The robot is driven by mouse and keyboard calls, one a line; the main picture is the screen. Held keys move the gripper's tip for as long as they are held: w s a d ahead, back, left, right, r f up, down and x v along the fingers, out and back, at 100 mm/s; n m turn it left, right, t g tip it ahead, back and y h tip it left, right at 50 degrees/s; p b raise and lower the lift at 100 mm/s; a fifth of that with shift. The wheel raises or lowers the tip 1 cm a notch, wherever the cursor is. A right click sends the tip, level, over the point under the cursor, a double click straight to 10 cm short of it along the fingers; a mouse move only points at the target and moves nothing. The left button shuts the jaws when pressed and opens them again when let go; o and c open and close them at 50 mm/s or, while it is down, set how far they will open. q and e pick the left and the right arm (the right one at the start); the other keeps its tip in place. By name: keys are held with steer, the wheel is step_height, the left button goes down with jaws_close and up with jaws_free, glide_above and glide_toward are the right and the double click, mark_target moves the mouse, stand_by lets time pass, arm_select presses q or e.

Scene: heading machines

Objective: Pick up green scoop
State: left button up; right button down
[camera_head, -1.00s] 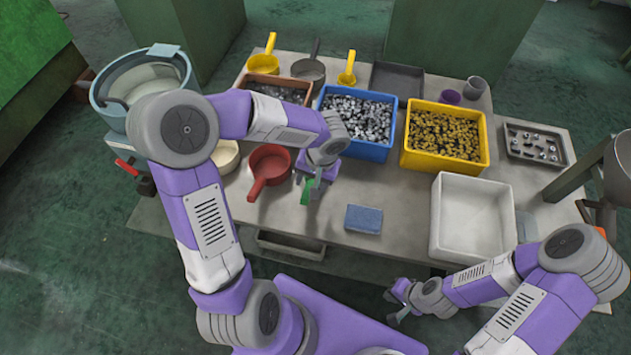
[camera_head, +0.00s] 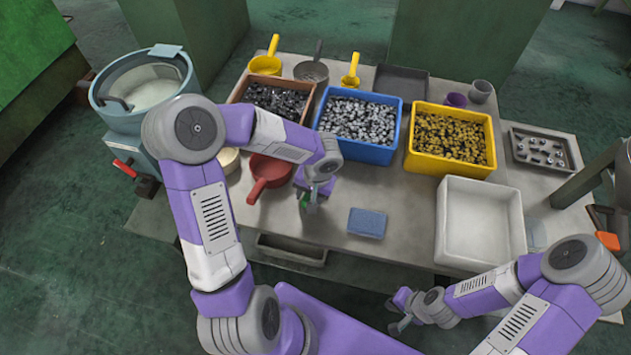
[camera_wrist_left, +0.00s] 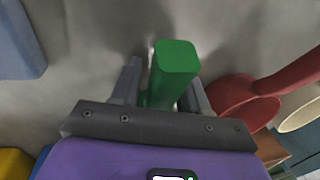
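The green scoop (camera_head: 304,200) is mostly hidden behind my left gripper in the head view, where only a small green part shows. In the left wrist view its blocky green handle (camera_wrist_left: 176,62) stands between the two grey fingers, close to the right one. A narrow gap shows beside the left finger's tip. My left gripper (camera_head: 309,206) is over the table's front part and looks open around the handle; it also shows in the left wrist view (camera_wrist_left: 163,85). My right gripper (camera_head: 391,313) is open and empty, in front of the table edge.
A red scoop (camera_head: 268,170) lies just left of the left gripper. A blue block (camera_head: 367,222) lies to its right. Behind are a blue bin (camera_head: 360,151) and a yellow bin (camera_head: 450,167) of parts. A white empty bin (camera_head: 480,220) stands at right.

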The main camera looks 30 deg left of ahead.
arm_select(q)
jaws_close()
step_height(320, 180, up, 10)
steer(key=p, duration=0.3)
